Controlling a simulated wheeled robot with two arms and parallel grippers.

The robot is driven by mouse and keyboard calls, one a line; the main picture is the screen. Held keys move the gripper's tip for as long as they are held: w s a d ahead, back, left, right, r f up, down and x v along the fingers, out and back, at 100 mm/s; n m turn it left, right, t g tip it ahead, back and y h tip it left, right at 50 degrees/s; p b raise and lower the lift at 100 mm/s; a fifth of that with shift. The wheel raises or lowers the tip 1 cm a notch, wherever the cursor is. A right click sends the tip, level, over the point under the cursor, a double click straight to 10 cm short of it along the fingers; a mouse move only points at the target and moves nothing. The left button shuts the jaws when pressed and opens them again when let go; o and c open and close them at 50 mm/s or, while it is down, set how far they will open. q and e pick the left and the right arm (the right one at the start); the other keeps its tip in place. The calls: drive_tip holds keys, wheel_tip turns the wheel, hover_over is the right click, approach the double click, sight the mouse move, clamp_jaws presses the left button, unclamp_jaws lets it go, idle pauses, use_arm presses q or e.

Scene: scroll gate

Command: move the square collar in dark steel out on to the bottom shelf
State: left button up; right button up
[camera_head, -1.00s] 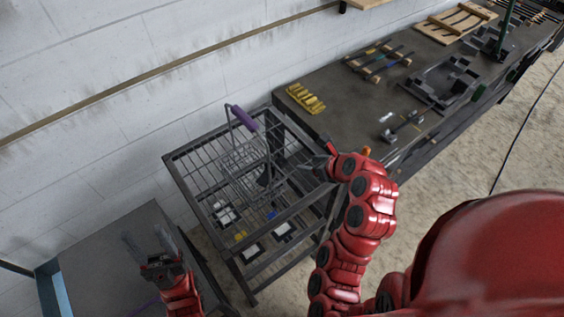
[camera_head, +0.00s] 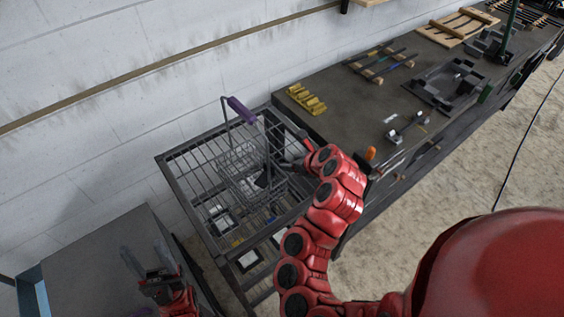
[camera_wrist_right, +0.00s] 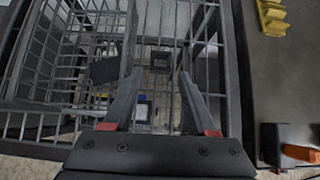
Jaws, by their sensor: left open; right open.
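A dark steel piece (camera_head: 263,179), which may be the square collar, shows in the wire basket (camera_head: 236,158) on the barred rack; its exact shape is too small to tell. A dark block (camera_wrist_right: 104,70) shows behind bars left of my fingers in the right wrist view, probably the same piece. My right gripper (camera_head: 289,150) is over the rack, right of the basket. My left gripper (camera_head: 145,262) is open and empty above the grey table at lower left.
The basket has a raised purple handle (camera_head: 241,110). White-framed squares (camera_head: 248,260) show through the bars, low in the rack. The workbench (camera_head: 350,110) at right carries yellow blocks (camera_head: 306,100), rods and dark fixtures. The grey table (camera_head: 100,262) is mostly bare. Open floor lies at right.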

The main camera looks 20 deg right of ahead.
sight(280, 161)
drive_tip(key=shift+w+a+f, duration=0.1)
drive_tip(key=shift+w+f, duration=0.15)
drive_tip(key=shift+w, duration=0.05)
drive_tip(key=p+x, duration=0.2)
drive_tip(key=x, duration=0.1)
drive_tip(key=shift+w+p, duration=0.2)
drive_tip(key=shift+p, duration=0.1)
drive_tip(key=shift+x, duration=0.85)
drive_tip(key=shift+c, duration=0.3)
clamp_jaws()
